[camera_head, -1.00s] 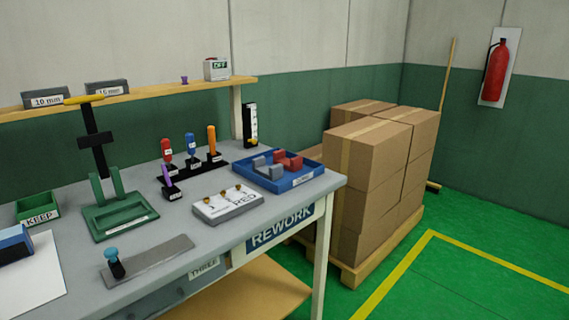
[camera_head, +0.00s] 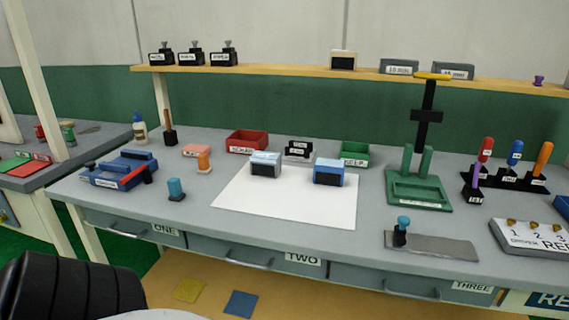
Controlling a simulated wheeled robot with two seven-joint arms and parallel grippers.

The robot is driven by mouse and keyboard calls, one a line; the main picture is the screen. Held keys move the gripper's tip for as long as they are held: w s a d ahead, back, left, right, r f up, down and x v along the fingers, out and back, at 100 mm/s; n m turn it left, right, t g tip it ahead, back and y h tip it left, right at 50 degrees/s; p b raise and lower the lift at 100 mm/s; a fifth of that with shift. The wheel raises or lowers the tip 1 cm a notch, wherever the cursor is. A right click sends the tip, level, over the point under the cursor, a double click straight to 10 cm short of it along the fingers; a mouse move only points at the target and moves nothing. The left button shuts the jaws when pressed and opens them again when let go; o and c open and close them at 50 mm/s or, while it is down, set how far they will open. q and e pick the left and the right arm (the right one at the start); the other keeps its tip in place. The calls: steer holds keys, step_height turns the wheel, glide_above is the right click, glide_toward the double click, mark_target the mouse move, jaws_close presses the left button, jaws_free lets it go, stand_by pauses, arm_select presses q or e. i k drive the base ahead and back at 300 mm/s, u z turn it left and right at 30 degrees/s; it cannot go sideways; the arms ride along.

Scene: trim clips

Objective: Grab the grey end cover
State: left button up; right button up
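I cannot tell for certain which piece is the grey end cover. A block with a pale grey-blue top and dark front (camera_head: 265,165) stands on the white sheet (camera_head: 285,205) on the bench. A similar block with a blue top (camera_head: 328,173) stands to its right. The blue tray (camera_head: 563,206) is cut off at the right edge, and its contents are out of view. Neither gripper is in view; a black ribbed part at the lower left looks like my own arm.
A green press stand (camera_head: 418,188), a grey plate with a blue knob (camera_head: 432,246) and a tool rack (camera_head: 508,180) occupy the right side. A red bin (camera_head: 247,142) and a green bin (camera_head: 355,154) stand behind the sheet. A blue fixture (camera_head: 120,170) is at left.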

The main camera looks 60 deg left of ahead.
mark_target(262, 164)
steer(key=u, duration=4.1)
steer(key=i, duration=2.35)
steer(key=z, duration=2.85)
